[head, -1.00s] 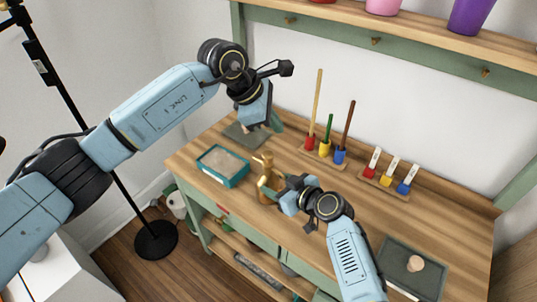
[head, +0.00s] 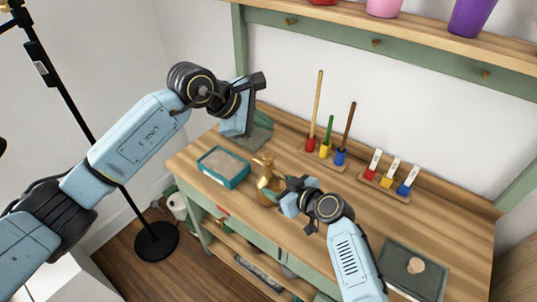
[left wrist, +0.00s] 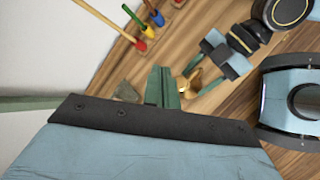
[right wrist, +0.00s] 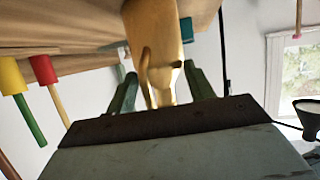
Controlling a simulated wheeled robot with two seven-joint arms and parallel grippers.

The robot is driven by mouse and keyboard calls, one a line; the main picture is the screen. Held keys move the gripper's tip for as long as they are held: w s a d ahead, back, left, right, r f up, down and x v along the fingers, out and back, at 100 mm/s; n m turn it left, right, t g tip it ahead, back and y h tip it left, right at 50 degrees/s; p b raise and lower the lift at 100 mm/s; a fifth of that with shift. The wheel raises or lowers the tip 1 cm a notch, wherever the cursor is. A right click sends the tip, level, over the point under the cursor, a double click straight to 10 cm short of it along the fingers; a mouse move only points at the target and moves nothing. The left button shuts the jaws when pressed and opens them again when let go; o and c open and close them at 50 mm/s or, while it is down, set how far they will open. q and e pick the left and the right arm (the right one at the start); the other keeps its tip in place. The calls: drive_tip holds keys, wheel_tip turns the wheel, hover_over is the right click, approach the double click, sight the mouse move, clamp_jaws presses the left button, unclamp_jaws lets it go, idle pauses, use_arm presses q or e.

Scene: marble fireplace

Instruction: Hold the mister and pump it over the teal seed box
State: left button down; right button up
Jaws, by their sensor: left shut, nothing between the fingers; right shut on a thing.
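The gold mister (head: 267,180) stands upright on the wooden bench, right of the teal seed box (head: 222,185), which is filled with pale brown material. My right gripper (head: 284,203) is shut on the mister from its right side. The right wrist view shows the mister (right wrist: 158,50) between the two green fingers. I cannot tell whether its base touches the bench. My left gripper (left wrist: 163,86) is shut and empty.
A rack of coloured-base sticks (head: 325,150) and a rack of tagged blocks (head: 386,181) stand at the back. A dark tray (head: 413,262) is at the right.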

sight(271, 154)
use_arm(q)
drive_tip(key=shift+f, duration=3.35)
drive_tip(key=shift+f, duration=0.45)
drive_tip(key=shift+f, duration=0.95)
drive_tip(key=shift+r, duration=1.4)
drive_tip(key=shift+r, duration=2.5)
